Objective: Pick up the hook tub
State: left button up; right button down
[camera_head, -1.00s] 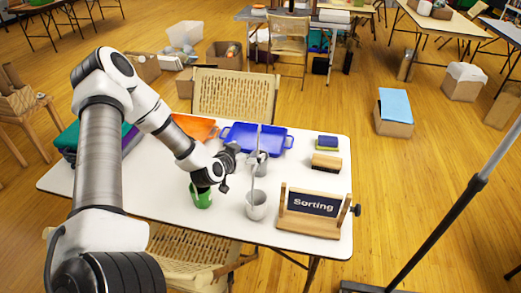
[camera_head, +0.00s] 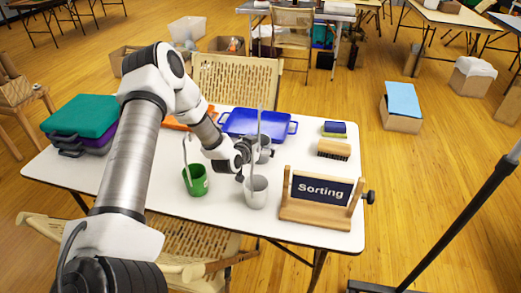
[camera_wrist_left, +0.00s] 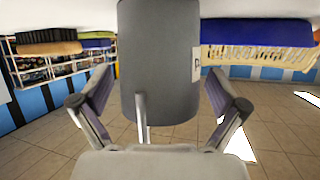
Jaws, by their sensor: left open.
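Three tubs with thin upright sticks stand on the white table (camera_head: 163,193): a green tub (camera_head: 195,182), a pale grey tub (camera_head: 256,194) and a darker grey tub (camera_head: 265,151). The green tub's stick has a bent top; I cannot tell for sure which is the hook tub. My left gripper (camera_head: 247,160) is low at the darker grey tub, behind the pale one. In the left wrist view, its open fingers (camera_wrist_left: 160,112) stand on either side of a dark grey tub (camera_wrist_left: 158,65) with a white label, with a gap each side. My right gripper is out of view.
A "Sorting" sign (camera_head: 320,192) stands at the front right of the table. Blue trays (camera_head: 255,122) lie behind the tubs, a brush (camera_head: 333,149) to their right. Green and purple cases (camera_head: 83,116) are at the left.

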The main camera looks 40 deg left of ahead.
pick_arm(q)
jog(key=c, duration=1.4)
